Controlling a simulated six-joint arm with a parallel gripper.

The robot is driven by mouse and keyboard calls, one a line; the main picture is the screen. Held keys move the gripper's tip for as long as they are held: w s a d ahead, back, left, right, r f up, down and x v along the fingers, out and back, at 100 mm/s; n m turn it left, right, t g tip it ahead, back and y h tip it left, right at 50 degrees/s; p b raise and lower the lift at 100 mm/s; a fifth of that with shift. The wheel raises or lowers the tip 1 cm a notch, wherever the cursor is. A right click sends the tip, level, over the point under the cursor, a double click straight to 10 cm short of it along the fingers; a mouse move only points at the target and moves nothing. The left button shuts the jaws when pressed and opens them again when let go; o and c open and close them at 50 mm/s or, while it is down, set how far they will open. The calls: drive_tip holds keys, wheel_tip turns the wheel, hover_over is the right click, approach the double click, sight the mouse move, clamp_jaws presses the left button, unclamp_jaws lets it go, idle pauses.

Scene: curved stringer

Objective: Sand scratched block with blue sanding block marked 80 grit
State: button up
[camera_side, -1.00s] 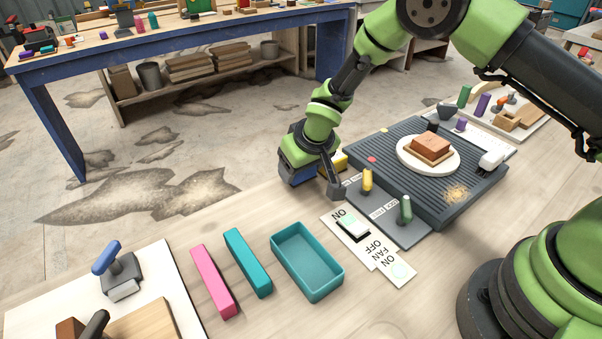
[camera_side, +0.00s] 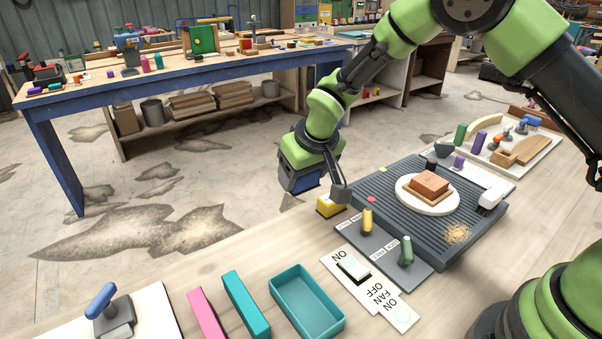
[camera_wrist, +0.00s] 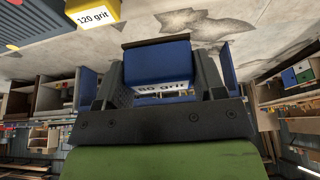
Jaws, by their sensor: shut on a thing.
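My gripper (camera_side: 318,180) is shut on the blue sanding block (camera_wrist: 158,65), whose label reads "80 grit" in the wrist view. In the side view the blue block (camera_side: 303,182) is held in the air beyond the far left edge of the workbench. A yellow block (camera_wrist: 93,12) marked "120 grit" shows at the top left of the wrist view; in the side view it is the yellow block (camera_side: 330,205) just right of my gripper. A reddish-brown block (camera_side: 430,184), likely the scratched one, rests on a round white plate (camera_side: 411,199). Its scratches are too small to tell.
The plate sits on a dark ridged mat (camera_side: 395,183). A panel with yellow and green knobs (camera_side: 385,243) and an ON/OFF fan switch (camera_side: 354,268) lie in front. A teal tray (camera_side: 307,300) and pink and teal bars stand front left. A cluttered tool board (camera_side: 500,147) is behind right.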

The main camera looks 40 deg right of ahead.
drive_tip(key=s+d+r+m+g+h, duration=0.1)
drive_tip(key=s+d+m+h, duration=0.1)
drive_tip(key=d+m, duration=0.45)
drive_tip(key=s+d+r+m+h, duration=0.1)
drive_tip(key=d+r+m, duration=0.15)
drive_tip(key=d, duration=0.75)
drive_tip(key=r+m+g+h, duration=0.1)
drive_tip(key=r+m+g, duration=0.15)
drive_tip(key=m, duration=0.65)
hover_over(428, 183)
drive_tip(key=d, duration=0.5)
drive_tip(key=f, duration=0.1)
drive_tip(key=shift+g, duration=0.45)
drive_tip(key=shift+f, duration=3.65)
drive_tip(key=shift+w+a+f+h, duration=0.1)
drive_tip(key=shift+a+f+h, duration=0.2)
drive_tip(key=shift+c, duration=0.2)
drive_tip(key=shift+a, duration=3.05)
drive_tip(key=shift+d, duration=3.4)
drive_tip(key=shift+a, duration=3.35)
drive_tip(key=shift+d, duration=3.2)
drive_tip(key=shift+a, duration=2.9)
drive_tip(key=shift+d, duration=3)
drive_tip(key=shift+a, duration=3.15)
drive_tip(key=shift+d, duration=3.05)
wheel_tip(428, 183, up, 8)
